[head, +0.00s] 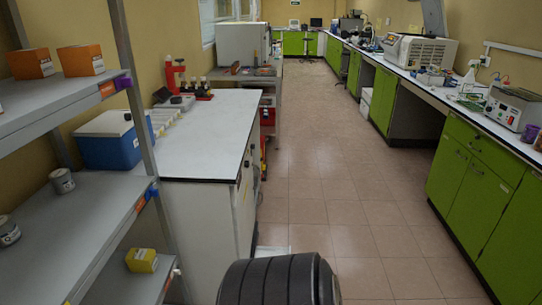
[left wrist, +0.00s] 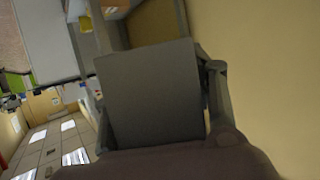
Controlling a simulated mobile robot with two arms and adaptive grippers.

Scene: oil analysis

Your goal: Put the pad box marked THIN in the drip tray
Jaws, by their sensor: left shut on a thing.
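In the left wrist view my left gripper (left wrist: 152,100) is shut on a flat-faced dark grey box (left wrist: 150,90). The box fills the space between the fingers, and no marking shows on the face toward the camera. I cannot tell whether it is the THIN pad box. My left gripper does not show in the head view, and my right gripper shows in neither view. I cannot make out a drip tray for sure. No lettering THIN is readable on any box.
In the head view, a shelf rack (head: 60,205) at left holds orange boxes (head: 81,60), grey cans (head: 62,181) and a yellow box (head: 142,260). The tiled aisle (head: 320,180) is clear; green cabinets (head: 465,175) line the right.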

